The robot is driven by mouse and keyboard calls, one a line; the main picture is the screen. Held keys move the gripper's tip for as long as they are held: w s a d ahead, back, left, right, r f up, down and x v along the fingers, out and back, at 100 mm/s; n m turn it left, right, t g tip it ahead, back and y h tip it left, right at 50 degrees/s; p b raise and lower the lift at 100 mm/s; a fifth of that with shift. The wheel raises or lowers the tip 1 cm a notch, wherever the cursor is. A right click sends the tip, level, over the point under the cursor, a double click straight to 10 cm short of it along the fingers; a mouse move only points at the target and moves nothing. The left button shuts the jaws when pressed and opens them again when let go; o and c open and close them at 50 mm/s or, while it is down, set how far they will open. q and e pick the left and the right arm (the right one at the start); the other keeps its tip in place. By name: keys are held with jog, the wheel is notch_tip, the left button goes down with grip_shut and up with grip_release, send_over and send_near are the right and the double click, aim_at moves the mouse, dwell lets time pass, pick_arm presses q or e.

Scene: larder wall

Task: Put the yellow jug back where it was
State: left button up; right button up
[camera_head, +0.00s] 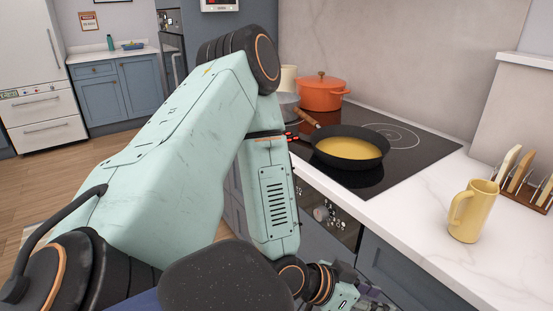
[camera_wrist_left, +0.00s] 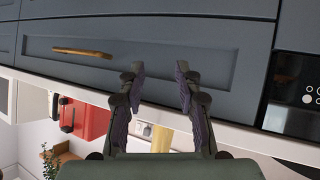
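The yellow jug (camera_head: 470,212) stands upright on the white counter to the right of the hob, its handle toward the left. In the left wrist view, which is turned over, a yellow shape that looks like the jug (camera_wrist_left: 161,138) shows behind the fingers. My left gripper (camera_wrist_left: 160,75) is open and empty, its fingers apart in front of a blue-grey drawer. In the head view the left hand is low at the bottom edge, below the counter and apart from the jug, with its fingertips mostly cut off. My right gripper is not in view.
A black pan (camera_head: 350,148) with yellow contents sits on the black hob (camera_head: 410,150), its wooden handle pointing left. An orange pot (camera_head: 322,93) stands behind it. A wooden rack (camera_head: 525,190) is right of the jug.

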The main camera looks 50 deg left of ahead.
pick_arm(q)
jog(key=s+a+f+n+g+y, duration=0.1)
jog(key=s+f+g, duration=0.4)
jog(key=s, duration=0.6)
jog(key=s+a+f+n+g+y, duration=0.1)
jog(key=s+f+g+y, duration=0.3)
jog(key=s+f, duration=0.6)
jog(key=shift+s+f+n+g, duration=0.15)
jog(key=shift+s+n+g, duration=0.35)
jog(key=shift+s+n, duration=0.2)
jog(key=shift+s+a, duration=0.1)
